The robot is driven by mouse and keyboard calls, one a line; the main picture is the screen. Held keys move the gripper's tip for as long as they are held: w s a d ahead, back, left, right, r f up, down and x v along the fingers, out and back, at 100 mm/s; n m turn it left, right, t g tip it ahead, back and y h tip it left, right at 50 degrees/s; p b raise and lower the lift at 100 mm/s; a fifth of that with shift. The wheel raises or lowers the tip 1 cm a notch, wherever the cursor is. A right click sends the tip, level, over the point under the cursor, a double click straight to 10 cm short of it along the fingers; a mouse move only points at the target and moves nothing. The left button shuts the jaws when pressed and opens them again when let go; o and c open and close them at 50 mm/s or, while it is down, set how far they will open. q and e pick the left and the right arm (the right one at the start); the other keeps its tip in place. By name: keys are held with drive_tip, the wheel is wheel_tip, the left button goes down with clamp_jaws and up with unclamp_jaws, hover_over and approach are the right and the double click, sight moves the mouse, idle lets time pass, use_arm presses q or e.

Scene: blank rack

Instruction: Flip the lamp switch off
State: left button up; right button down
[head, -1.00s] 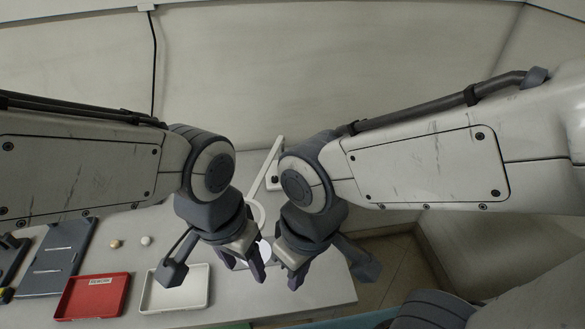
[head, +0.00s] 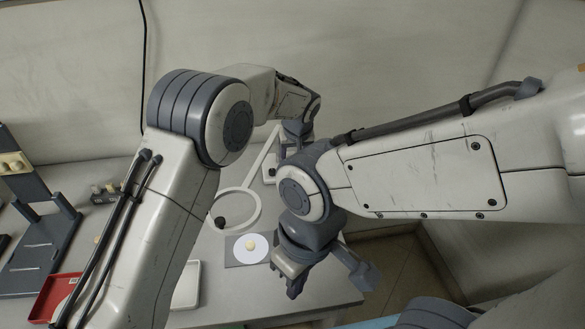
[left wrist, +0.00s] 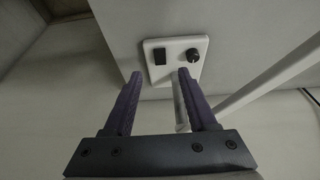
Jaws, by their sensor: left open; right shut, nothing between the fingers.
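The lamp has a white ring head (head: 219,194) on a long slanted arm, with its base (head: 270,172) at the table's back edge, partly hidden by my arms. In the left wrist view the white base plate (left wrist: 175,75) carries a black rocker switch (left wrist: 159,56) and a round black knob (left wrist: 193,56). My left gripper (left wrist: 159,75) is open, its purple fingers pointing at the plate, with the switch between and just beyond the fingertips. Contact cannot be told. My right gripper (head: 284,283) is shut and empty, low beside the table's right part.
A pale ball (head: 250,244) sits on a white disc on a grey square pad (head: 235,262) below the ring. A red tray (head: 38,296), a white tray (head: 190,288) and a dark stand (head: 48,240) are further left.

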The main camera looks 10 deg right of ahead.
use_arm(q)
drive_tip(key=x, duration=0.7)
drive_tip(key=shift+w+f+p, duration=0.1)
drive_tip(key=shift+f+p, duration=0.25)
drive_tip(key=shift+p, duration=0.05)
